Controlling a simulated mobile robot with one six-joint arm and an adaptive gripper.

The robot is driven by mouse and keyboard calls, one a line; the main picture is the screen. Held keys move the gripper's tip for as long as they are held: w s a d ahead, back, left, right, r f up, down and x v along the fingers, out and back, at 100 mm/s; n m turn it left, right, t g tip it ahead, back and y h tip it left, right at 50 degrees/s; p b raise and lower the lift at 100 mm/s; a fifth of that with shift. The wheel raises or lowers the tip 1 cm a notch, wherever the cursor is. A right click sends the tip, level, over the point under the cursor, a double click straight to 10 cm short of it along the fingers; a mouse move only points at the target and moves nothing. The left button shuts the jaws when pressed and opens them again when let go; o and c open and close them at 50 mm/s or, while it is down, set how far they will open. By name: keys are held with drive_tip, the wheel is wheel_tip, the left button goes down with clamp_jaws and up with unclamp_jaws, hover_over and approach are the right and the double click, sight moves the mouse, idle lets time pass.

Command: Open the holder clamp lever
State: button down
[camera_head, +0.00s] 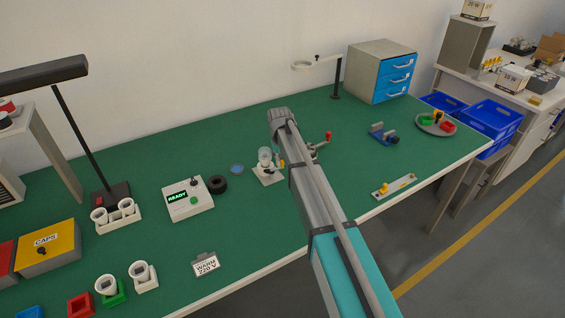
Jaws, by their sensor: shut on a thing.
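A small pale stand with a clear glass bulb (265,156) stands on the green bench just left of my arm. A small yellow part (281,162) shows at its right side, next to my arm. Right of my arm, a clamp with a red-tipped lever (328,136) stands up from the bench, and its left part is hidden by my arm. I cannot tell which of these is the holder clamp lever. My grey and teal arm reaches up over the bench from the lower right. My gripper is hidden behind it, so its fingers and what they touch do not show.
A white box reading READY (188,199) and a black ring (217,184) are left of the stand. A blue fixture (382,133) and a grey plate with coloured parts (435,124) are to the right. A ring stand (336,78) rises behind. Bare green bench lies between.

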drive_tip(key=shift+w+a+n, duration=0.15)
drive_tip(key=shift+w+n, duration=0.15)
drive_tip(key=shift+n, duration=0.5)
drive_tip(key=c, duration=0.5)
unclamp_jaws()
drive_tip(key=shift+c, duration=0.2)
drive_tip(key=shift+s, duration=0.1)
